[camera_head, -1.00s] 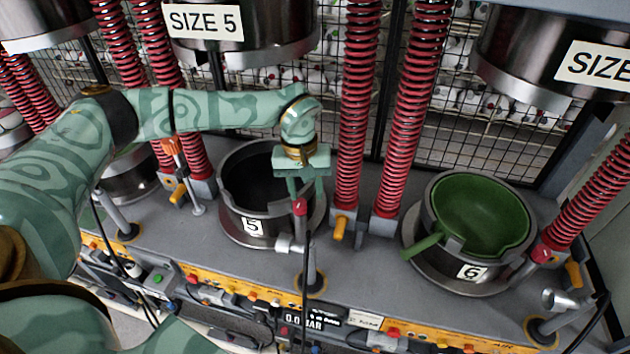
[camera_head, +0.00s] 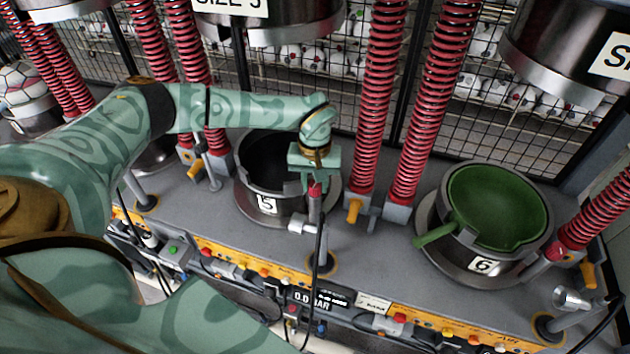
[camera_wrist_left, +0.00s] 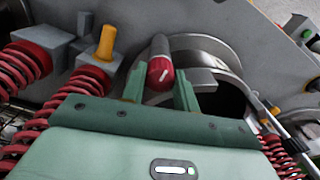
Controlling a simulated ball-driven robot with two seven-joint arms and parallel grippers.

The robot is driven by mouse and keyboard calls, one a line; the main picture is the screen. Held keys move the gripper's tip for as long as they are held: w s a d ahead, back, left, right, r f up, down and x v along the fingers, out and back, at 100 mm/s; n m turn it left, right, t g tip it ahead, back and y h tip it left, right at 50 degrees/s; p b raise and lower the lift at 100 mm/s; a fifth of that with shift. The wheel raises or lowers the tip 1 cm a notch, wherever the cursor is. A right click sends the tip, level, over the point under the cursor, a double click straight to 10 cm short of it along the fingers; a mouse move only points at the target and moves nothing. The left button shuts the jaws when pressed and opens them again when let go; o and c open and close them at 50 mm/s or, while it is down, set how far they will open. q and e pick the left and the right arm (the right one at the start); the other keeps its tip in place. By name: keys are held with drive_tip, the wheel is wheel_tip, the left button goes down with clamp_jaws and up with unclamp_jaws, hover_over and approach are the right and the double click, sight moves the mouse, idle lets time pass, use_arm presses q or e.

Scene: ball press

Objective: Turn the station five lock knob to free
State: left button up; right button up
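The station five lock knob (camera_head: 315,189) is a small red knob on top of a grey post in front of the dark mould labelled 5 (camera_head: 247,190). My left gripper (camera_head: 317,186) points down over this knob, with one finger on each side of it. In the left wrist view the red knob (camera_wrist_left: 160,72) shows a white mark and sits between the two green fingers. The fingers look open around it; whether either one touches it is hard to tell. My right gripper is not in view.
A green-lined mould labelled 6 (camera_head: 497,207) stands to the right, with its own post. Red springs (camera_head: 380,90) rise behind the posts. An orange control strip (camera_head: 250,275) runs along the front edge. A black cable (camera_head: 318,250) hangs by the station five post.

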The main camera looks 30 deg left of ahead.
use_arm(q)
drive_tip(key=shift+c, duration=1.4)
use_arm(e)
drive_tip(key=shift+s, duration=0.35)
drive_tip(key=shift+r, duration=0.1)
use_arm(q)
drive_tip(key=n+p, duration=0.1)
drive_tip(key=n, duration=0.2)
drive_tip(key=shift+r, duration=0.15)
drive_tip(key=n+p, duration=0.2)
drive_tip(key=n, duration=0.2)
drive_tip(key=n+p, duration=0.1)
drive_tip(key=n, duration=0.4)
drive_tip(key=shift+w+n+p, duration=0.1)
drive_tip(key=shift+n+p, duration=0.65)
drive_tip(key=shift+n, duration=1.45)
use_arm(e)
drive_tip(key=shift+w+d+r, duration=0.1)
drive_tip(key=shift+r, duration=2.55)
